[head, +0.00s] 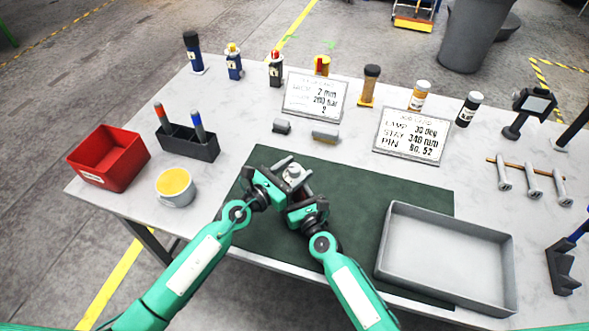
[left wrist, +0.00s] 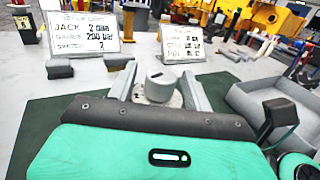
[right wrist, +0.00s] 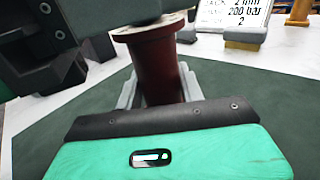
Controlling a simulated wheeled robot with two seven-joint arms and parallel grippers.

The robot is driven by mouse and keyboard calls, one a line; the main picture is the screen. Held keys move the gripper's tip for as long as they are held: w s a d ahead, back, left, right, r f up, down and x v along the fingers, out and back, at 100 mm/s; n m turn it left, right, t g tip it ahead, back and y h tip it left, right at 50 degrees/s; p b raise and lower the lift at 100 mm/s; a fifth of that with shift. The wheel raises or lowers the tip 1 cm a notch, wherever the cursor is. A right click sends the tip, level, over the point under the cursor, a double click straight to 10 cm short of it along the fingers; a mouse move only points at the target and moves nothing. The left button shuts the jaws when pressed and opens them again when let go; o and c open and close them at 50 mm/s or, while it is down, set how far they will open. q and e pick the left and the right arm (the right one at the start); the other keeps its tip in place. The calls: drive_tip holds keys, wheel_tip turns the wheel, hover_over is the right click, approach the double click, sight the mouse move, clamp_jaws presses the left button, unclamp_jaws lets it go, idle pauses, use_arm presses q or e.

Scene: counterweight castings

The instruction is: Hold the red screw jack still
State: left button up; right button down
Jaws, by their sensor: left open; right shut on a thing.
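The red screw jack shows in the right wrist view as a dark red cylinder (right wrist: 156,65) with a flange, standing upright on the dark green mat (head: 372,200). Its grey top (left wrist: 160,88) shows in the left wrist view and in the head view (head: 293,171). My right gripper (head: 302,194) is shut on the red body, its fingers low on either side. My left gripper (head: 284,174) is open, with one finger on each side of the grey top. I cannot tell if those fingers touch it. The left gripper hides much of the jack in the head view.
A grey tray (head: 385,270) stands at the right, a cup with yellow contents (head: 176,188) and red bin (head: 75,168) at the left. Behind the mat are two small grey blocks (head: 282,127), two signs (head: 315,96) and several bottles. Table between cup and mat is clear.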

use_arm(q)
drive_tip(key=shift+w+d, duration=0.1)
drive_tip(key=c, duration=1)
drive_tip(key=shift+o, duration=0.2)
drive_tip(key=shift+d+m+g+h, duration=0.1)
drive_tip(key=shift+m+g+h, duration=0.5)
drive_tip(key=shift+g, duration=0.2)
drive_tip(key=shift+m+g+h, duration=0.4)
drive_tip(key=shift+m+g, duration=0.1)
drive_tip(key=shift+g, duration=0.1)
drive_tip(key=shift+f+m+g+h, duration=0.1)
drive_tip(key=shift+m+g+h, duration=0.5)
drive_tip(key=shift+m+g, duration=0.55)
drive_tip(key=shift+m+g+h, duration=0.6)
drive_tip(key=shift+m+g, duration=0.15)
drive_tip(key=shift+g, duration=0.8)
use_arm(e)
drive_tip(key=shift+a, duration=0.1)
